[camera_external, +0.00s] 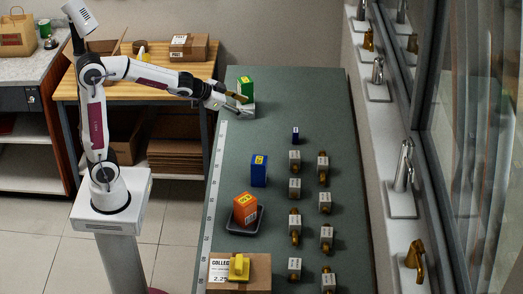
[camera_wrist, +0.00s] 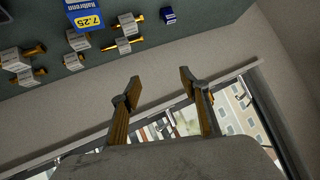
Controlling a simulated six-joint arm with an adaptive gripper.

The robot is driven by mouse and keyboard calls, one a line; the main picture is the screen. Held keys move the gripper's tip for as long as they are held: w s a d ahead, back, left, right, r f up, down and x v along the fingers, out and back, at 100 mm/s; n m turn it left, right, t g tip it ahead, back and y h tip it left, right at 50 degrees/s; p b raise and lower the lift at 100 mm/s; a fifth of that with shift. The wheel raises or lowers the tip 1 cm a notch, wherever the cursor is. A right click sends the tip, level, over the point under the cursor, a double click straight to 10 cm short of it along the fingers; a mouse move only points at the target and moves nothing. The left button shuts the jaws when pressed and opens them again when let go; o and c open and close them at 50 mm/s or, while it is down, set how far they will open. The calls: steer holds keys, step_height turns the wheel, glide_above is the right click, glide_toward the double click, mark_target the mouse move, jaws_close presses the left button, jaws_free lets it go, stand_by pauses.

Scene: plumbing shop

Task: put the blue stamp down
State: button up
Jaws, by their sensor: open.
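A small dark blue block, which looks like the blue stamp (camera_external: 295,134), stands on the green-grey table (camera_external: 275,110) beyond the rows of tagged brass fittings. It also shows in the wrist view, where the blue stamp (camera_wrist: 167,14) is at the top, past my fingertips. My gripper (camera_external: 238,97) is at the far left part of the table, close to a green box (camera_external: 245,86); whether they touch is unclear. In the wrist view my gripper (camera_wrist: 158,84) is open, with nothing between the fingers. The stamp stands clear of it.
A larger blue box (camera_external: 259,170) and an orange box (camera_external: 245,207) in a black tray (camera_external: 244,226) stand along the left side. A cardboard box (camera_external: 220,272) with a yellow object is in front. Several tagged brass fittings (camera_external: 325,201) fill the right middle.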

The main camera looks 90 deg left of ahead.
steer(key=s+d+f+m+g+h, duration=0.1)
steer(key=s+d+f+g+h, duration=0.1)
steer(key=s+d, duration=0.9)
steer(key=s+d+f+m+g+h, duration=0.1)
steer(key=s+d+f+g+h, duration=0.1)
steer(key=s+d, duration=1)
steer(key=s+f+h, duration=0.1)
steer(key=s, duration=0.3)
steer(key=shift+s, duration=0.25)
steer(key=shift+f, duration=0.1)
